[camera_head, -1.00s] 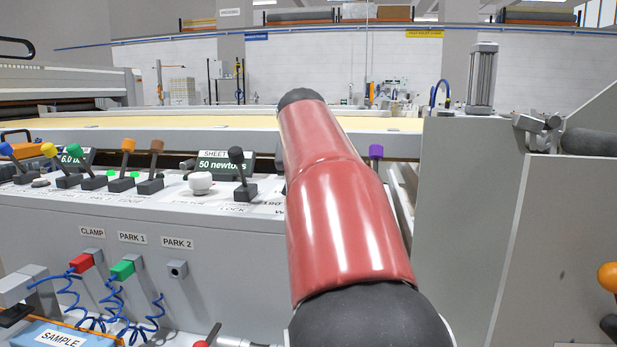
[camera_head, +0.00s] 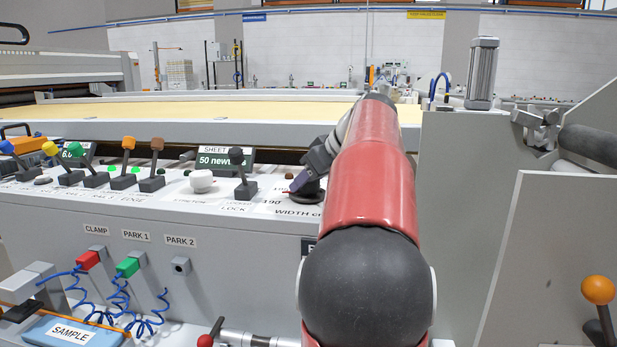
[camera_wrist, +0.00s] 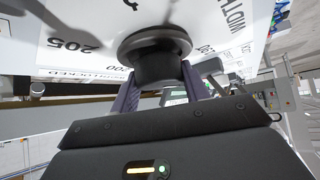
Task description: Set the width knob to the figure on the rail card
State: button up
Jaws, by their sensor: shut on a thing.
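The width knob (camera_wrist: 160,62) is a black round knob on a wider dark base, seen close up in the wrist view. My gripper (camera_wrist: 158,92) is shut on it, with one purple finger on each side. In the head view my gripper (camera_head: 302,180) is at the knob's dark base (camera_head: 312,196), partly hidden by my arm. The WIDTH cm label (camera_head: 298,212) and the figure 190 (camera_head: 272,202) show beside it. I cannot make out a rail card.
A black-topped LOCK lever (camera_head: 242,180) and a white knob (camera_head: 202,181) stand left of the width knob. A display reads 50 newtons (camera_head: 218,160). Coloured levers line the panel's left. A grey housing (camera_head: 460,220) rises on the right.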

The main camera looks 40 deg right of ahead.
jog(key=shift+d+n+g+y, duration=0.1)
jog(key=shift+n+g+y, duration=0.2)
jog(key=shift+n+y, duration=1)
jog(key=shift+n, duration=0.3)
jog(key=o, duration=1)
jog(key=v, duration=0.7)
jog(key=shift+s+r, duration=0.2)
jog(key=shift+r, duration=0.05)
